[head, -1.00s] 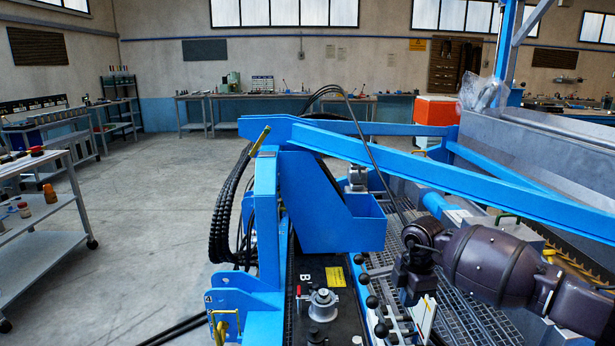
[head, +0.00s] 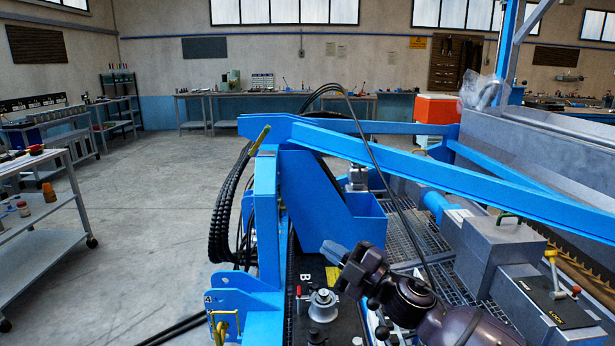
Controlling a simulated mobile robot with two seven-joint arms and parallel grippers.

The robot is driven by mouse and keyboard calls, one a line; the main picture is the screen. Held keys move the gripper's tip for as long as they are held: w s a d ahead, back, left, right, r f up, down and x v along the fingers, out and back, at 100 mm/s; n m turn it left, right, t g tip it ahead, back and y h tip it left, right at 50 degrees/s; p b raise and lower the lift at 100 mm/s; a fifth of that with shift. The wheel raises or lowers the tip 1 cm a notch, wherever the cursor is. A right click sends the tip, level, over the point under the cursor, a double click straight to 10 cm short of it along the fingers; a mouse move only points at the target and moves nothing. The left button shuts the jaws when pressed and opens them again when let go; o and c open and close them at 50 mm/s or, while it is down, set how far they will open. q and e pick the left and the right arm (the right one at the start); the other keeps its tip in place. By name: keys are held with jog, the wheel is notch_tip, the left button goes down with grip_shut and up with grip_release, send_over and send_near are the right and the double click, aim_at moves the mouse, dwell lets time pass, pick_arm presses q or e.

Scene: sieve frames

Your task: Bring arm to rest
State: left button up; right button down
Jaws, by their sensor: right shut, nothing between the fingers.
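My right arm (head: 460,328), dark purple, comes in at the bottom of the head view. My right gripper (head: 334,251) points up and to the left, with its fingers together and nothing held. It is in front of the blue machine's slanted box (head: 325,200), above the black panel marked B; I cannot tell whether it touches anything. The gripper partly hides the panel's yellow label (head: 332,279) and the row of black-knobbed levers. My left gripper is not in view.
The blue frame has a long beam (head: 450,175) slanting across the right. A silver fitting (head: 322,305) with a red-handled part beside it stands on the panel. Grey boxes (head: 500,243) with handles are at the right. Open floor (head: 165,200) lies left, beside a shelf cart (head: 40,235).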

jog(key=s+d+f+m+t+h, duration=0.2)
jog(key=s+d+f+m+h, duration=0.45)
jog(key=f+m, duration=0.2)
jog(key=s+d+f+m+t+h, duration=0.1)
jog(key=s+d+f+m+h, duration=0.5)
jog(key=d+f+m, duration=0.3)
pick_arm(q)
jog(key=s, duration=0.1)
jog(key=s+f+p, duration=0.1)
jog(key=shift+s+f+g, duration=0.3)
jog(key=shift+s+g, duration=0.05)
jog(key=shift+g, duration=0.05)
pick_arm(e)
jog(key=s+d+f+m+g+h, duration=0.2)
jog(key=s+f, duration=0.5)
jog(key=s, duration=0.4)
jog(key=s+d+f+m+g+h, duration=0.2)
jog(key=s+d+f, duration=0.3)
jog(key=s, duration=0.6)
notch_tip(320, 180, down, 3)
jog(key=shift+s+r+m+g, duration=0.1)
jog(key=shift+s+m+g, duration=0.2)
jog(key=shift+m, duration=0.05)
